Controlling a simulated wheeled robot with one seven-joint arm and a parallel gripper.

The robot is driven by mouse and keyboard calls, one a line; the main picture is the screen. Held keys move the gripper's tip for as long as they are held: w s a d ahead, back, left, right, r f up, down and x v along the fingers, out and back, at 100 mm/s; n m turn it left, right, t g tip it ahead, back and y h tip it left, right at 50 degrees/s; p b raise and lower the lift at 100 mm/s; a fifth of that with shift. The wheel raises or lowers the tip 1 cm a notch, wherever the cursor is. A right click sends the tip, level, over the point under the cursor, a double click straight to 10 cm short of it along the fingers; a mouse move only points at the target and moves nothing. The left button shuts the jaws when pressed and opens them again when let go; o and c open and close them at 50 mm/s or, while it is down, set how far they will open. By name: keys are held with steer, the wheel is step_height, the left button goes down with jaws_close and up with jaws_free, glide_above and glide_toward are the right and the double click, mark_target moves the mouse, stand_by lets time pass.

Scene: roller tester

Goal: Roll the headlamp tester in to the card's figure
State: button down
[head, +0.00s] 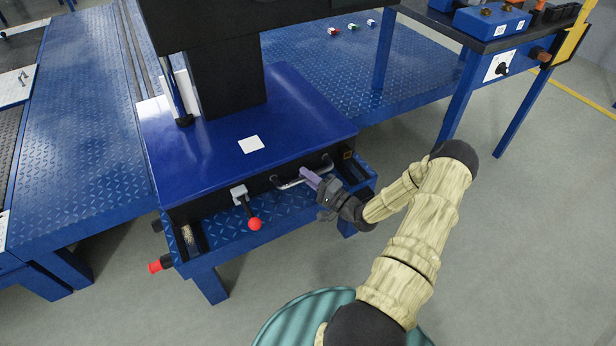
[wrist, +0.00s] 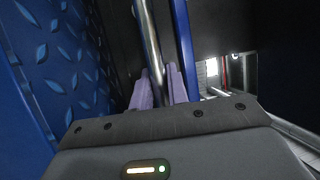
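The headlamp tester (head: 210,155) has a blue base with a black column (head: 228,85) rising from it. It stands on a blue tread-plate bench. A metal bar handle (head: 290,184) runs along its dark front face. My gripper (head: 311,178), with purple fingers, is at the right part of this handle. In the wrist view the bar (wrist: 148,40) passes between the two fingers (wrist: 161,90), which appear closed against it. A lever with a red knob (head: 254,223) is left of the handle. A white card (head: 250,144) lies on the base; no figure is readable.
A second red knob (head: 155,267) sticks out at the bench's lower left. A side table (head: 500,40) with blue devices stands at the upper right. Small coloured pieces (head: 352,27) lie on the back platform (head: 420,65). The floor at the right is clear.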

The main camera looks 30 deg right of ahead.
steer(key=w+b, duration=0.1)
steer(key=w, duration=0.5)
steer(key=w+b, duration=0.2)
steer(key=w, duration=0.4)
steer(key=w+a+b, duration=0.1)
steer(key=w, duration=0.5)
steer(key=shift+w+f+b, duration=0.15)
steer(key=shift+w+b, duration=0.1)
steer(key=shift+b, duration=0.15)
steer(key=c, duration=1.4)
jaws_free()
steer(key=shift+d+f, duration=0.1)
steer(key=shift+o, duration=0.2)
